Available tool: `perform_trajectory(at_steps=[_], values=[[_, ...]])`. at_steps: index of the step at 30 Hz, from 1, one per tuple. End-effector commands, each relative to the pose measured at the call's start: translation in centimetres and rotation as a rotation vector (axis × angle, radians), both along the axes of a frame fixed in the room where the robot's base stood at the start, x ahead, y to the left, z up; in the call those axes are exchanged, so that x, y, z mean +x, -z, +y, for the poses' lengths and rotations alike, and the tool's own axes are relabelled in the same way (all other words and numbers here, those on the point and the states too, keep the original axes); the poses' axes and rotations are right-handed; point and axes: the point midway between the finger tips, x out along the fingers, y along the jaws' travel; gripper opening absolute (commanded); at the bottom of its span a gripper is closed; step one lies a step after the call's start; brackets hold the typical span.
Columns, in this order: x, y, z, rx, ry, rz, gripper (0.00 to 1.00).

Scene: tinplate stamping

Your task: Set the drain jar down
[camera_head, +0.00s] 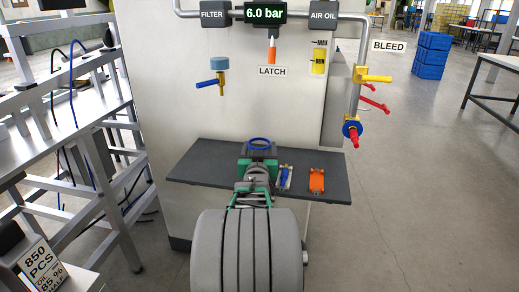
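The drain jar shows as a blue ring-shaped rim (261,139) above the dark grey shelf (212,158) on the front of the grey cabinet. My gripper (259,154), with green and dark parts, is right at the jar, just below its rim, and appears shut on it. My gripper and arm hide most of the jar's body. I cannot tell whether the jar's base touches the shelf.
A blue-and-silver part (285,177) and an orange part (317,181) lie on the shelf, right of my gripper. The shelf's right end is clear. A valve with a red tip (352,130) hangs above that end. A metal-framed bench (62,130) stands at left.

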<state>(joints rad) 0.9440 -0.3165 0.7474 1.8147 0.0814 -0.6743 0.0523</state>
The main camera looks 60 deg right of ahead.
Motion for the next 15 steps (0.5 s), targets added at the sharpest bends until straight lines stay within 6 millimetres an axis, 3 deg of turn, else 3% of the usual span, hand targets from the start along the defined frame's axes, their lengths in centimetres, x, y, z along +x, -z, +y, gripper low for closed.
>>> perform_trajectory(at_steps=[3,12,15], values=[[0.0,0.0,0.0,0.000,0.000,0.000,0.80],[0.0,-0.5,0.0,0.000,0.000,0.000,0.80],[-0.7,-0.5,1.2,-0.001,-0.001,-0.001,0.80]])
